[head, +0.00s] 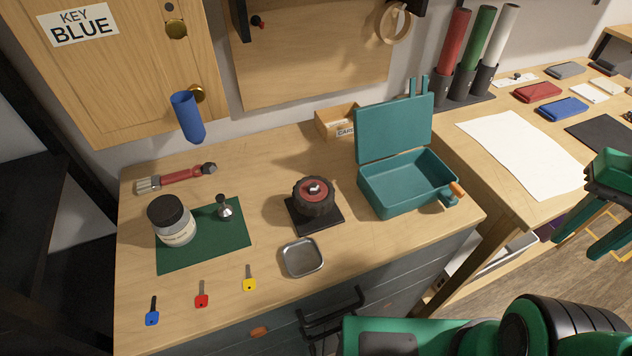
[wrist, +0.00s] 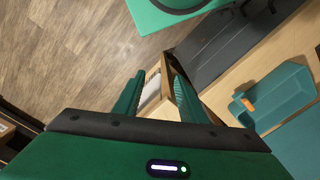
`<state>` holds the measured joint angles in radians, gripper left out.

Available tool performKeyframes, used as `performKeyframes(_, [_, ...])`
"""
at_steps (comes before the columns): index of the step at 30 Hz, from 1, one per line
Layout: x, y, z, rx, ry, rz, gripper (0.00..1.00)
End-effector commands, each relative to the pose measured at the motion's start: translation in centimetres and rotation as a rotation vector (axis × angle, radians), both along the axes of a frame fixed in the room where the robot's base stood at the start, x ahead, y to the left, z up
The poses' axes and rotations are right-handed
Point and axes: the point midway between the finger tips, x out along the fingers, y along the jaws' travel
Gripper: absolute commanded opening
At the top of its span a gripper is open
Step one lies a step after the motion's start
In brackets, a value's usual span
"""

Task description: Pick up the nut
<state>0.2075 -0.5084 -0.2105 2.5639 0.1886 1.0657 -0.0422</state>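The nut (head: 314,188) appears to be the small silvery piece at the hub of a black-tyred, red-rimmed wheel. The wheel (head: 313,203) lies flat on a square black stand (head: 325,225) near the middle of the workbench in the head view. My gripper (wrist: 158,76) shows in the wrist view with its two green fingers apart and nothing between them. It is over the floor and bench edge, beyond the bench's right side and away from the wheel. The nut is not visible in the wrist view.
An open teal box (head: 405,185) with raised lid stands right of the wheel. A small metal tray (head: 302,257) sits in front. A jar (head: 172,220) and small silver tool (head: 224,208) are on a green mat (head: 200,256). Three keys lie at the front left.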

Motion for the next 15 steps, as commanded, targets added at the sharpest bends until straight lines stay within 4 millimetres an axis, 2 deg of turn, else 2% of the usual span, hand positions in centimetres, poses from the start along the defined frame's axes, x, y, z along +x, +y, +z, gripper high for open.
performKeyframes(5, [3.6, 2.7, 1.5, -0.015, 0.001, 0.306, 0.38])
performKeyframes(8, [6.8, 5.2, 2.7, -0.025, 0.003, 0.601, 0.38])
performKeyframes(11, [9.8, 8.7, 3.8, -0.032, 0.005, 0.921, 0.38])
performKeyframes(15, [13.1, 14.5, 5.2, -0.037, 0.008, 1.365, 0.38])
